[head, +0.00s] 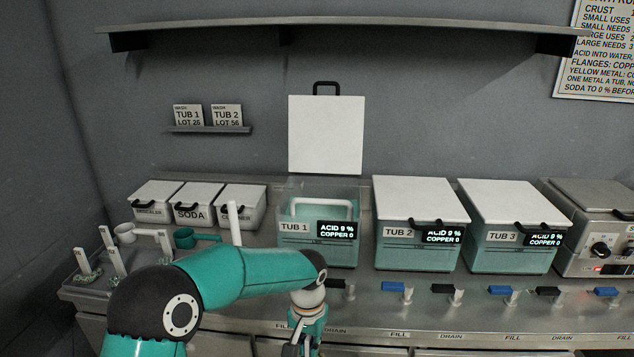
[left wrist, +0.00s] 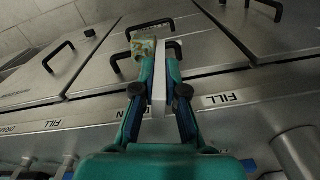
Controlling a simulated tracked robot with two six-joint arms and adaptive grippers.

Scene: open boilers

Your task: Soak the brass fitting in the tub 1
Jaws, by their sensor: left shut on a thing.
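My left gripper (head: 303,346) is low at the bottom edge of the head view, in front of the counter below tub 1. In the left wrist view the gripper (left wrist: 163,75) is shut on a white upright piece (left wrist: 159,80). A mottled yellow-green fitting (left wrist: 144,48) shows at the fingertips, seemingly part of the held piece. Tub 1 (head: 293,228) is open, with teal liquid and a white U-shaped handle (head: 322,203) inside. Its display reads acid 9 %, copper 0. Its white lid (head: 326,135) stands upright behind. My right gripper is not in view.
Tub 2 (head: 410,246) and tub 3 (head: 506,247) are lidded. Small lidded bins, including soda (head: 191,213), stand left. A tray (head: 90,283) holds white numbered tags. Fill and drain valves line the front. A shelf (head: 340,29) hangs above.

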